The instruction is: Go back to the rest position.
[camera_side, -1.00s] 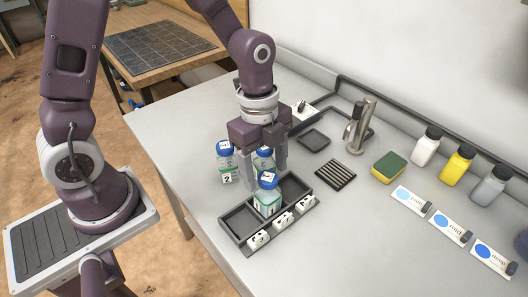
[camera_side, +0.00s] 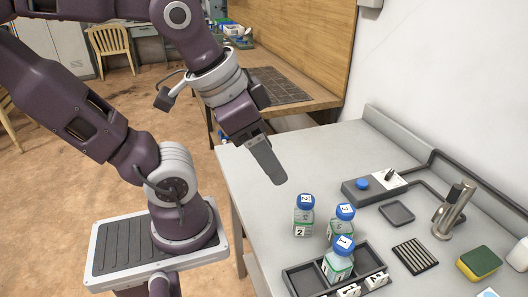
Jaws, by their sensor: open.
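My gripper (camera_side: 272,172) is raised at the left edge of the table, left of and above the bottles. It is seen nearly edge-on, with one finger mostly hiding the other, and is open with nothing held. Bottle 2 (camera_side: 304,216) stands upright on the table. Bottle 3 (camera_side: 341,224) stands to its right, behind the tray. Bottle 1 (camera_side: 338,263) stands in the dark compartment tray (camera_side: 303,282), which is partly cut off by the lower frame edge. All three have blue caps.
A switch box with a blue button (camera_side: 362,184), a small dark dish (camera_side: 397,212), a slotted black pad (camera_side: 415,256), a metal tap (camera_side: 452,212) and a sponge (camera_side: 480,263) are on the table's right. A wooden bench (camera_side: 310,98) stands behind. The space around my gripper is clear.

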